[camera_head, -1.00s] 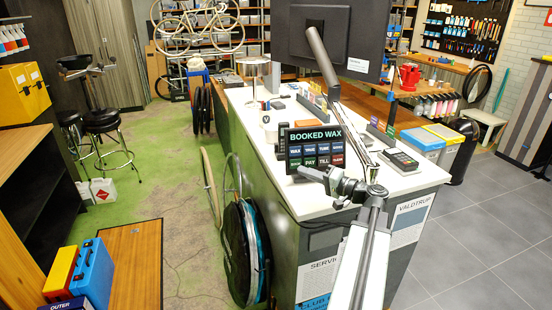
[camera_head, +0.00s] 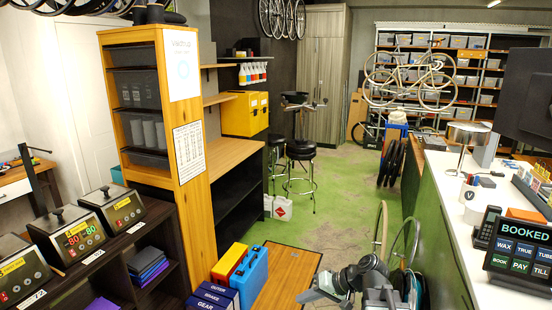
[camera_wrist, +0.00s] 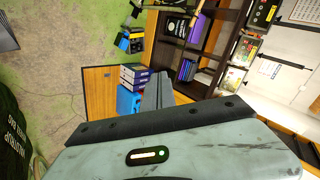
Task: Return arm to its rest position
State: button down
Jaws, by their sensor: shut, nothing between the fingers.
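My gripper (camera_head: 312,294) is low at the bottom centre of the head view, with my dark arm joint behind it. In the wrist view, its grey fingers (camera_wrist: 158,92) are together with nothing between them. It is held clear of the counter (camera_head: 436,215), which stands to its right. Much of my arm is cut off by the bottom edge of the head view.
A blue case (camera_head: 249,276) and several dark boxes (camera_head: 212,296) stand left of my gripper near a wooden board. Wax heaters (camera_head: 110,208) sit on a dark shelf at the left. Wheels (camera_head: 407,245) lean against the counter. The green floor (camera_head: 345,190) beyond is open.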

jog(key=s+a+f+n+g+h, duration=0.1)
jog(key=s+a+f+g+h, duration=0.1)
jog(key=s+f+h, duration=0.3)
jog(key=s+d+f+h, duration=0.1)
jog(key=d+h, duration=0.1)
jog(key=d, duration=0.2)
jog(key=s+d+f+m+g+h, duration=0.1)
jog(key=d, duration=0.4)
jog(key=shift+d+f+m+h, duration=0.2)
jog(key=shift+f+m+h, duration=0.1)
jog(key=shift+f+h, duration=0.1)
